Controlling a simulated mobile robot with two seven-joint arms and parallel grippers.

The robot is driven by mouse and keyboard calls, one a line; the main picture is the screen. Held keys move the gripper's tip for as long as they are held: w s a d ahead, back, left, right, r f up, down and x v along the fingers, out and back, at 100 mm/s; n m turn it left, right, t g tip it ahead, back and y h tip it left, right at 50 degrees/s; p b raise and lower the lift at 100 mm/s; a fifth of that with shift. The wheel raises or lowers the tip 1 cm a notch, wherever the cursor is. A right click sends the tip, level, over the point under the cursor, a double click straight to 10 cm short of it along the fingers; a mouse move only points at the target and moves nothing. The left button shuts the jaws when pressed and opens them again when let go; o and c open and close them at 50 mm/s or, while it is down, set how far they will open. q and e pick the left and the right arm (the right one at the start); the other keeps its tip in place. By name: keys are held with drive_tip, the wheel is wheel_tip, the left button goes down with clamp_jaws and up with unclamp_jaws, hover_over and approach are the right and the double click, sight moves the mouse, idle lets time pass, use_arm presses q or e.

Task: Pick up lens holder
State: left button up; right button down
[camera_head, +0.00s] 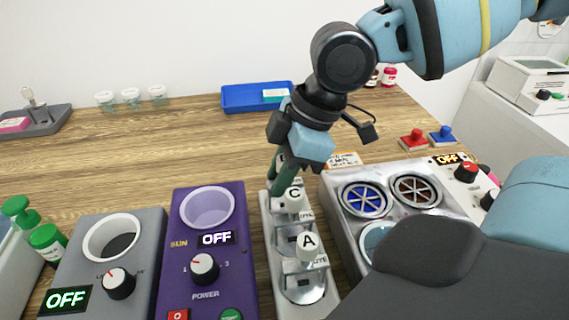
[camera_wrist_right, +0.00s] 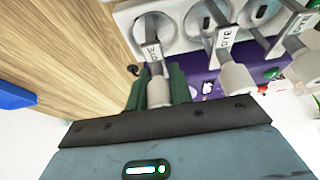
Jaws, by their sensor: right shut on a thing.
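A pale lens stand (camera_head: 270,262) holds several lens holders in a row, and it also shows in the wrist view (camera_wrist_right: 125,15). Lens holder A (camera_head: 308,243) is nearest and lens holder C (camera_head: 292,198) is behind it. My right gripper (camera_head: 284,178) points down at the far end of the row. My left gripper is not in view.
A purple device (camera_head: 178,265) and a grey device (camera_head: 80,255) stand left of the stand. A metal box with round fan grilles (camera_head: 335,210) stands close on its right. A blue tray (camera_head: 240,98) and small cups (camera_head: 131,97) are at the back. The wooden table between is clear.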

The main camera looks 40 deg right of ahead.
drive_tip(key=shift+r, duration=0.1)
wheel_tip(320, 180, up, 9)
drive_tip(key=shift+f+p, duration=0.15)
drive_tip(key=shift+p, duration=0.85)
drive_tip(key=shift+r, duration=0.6)
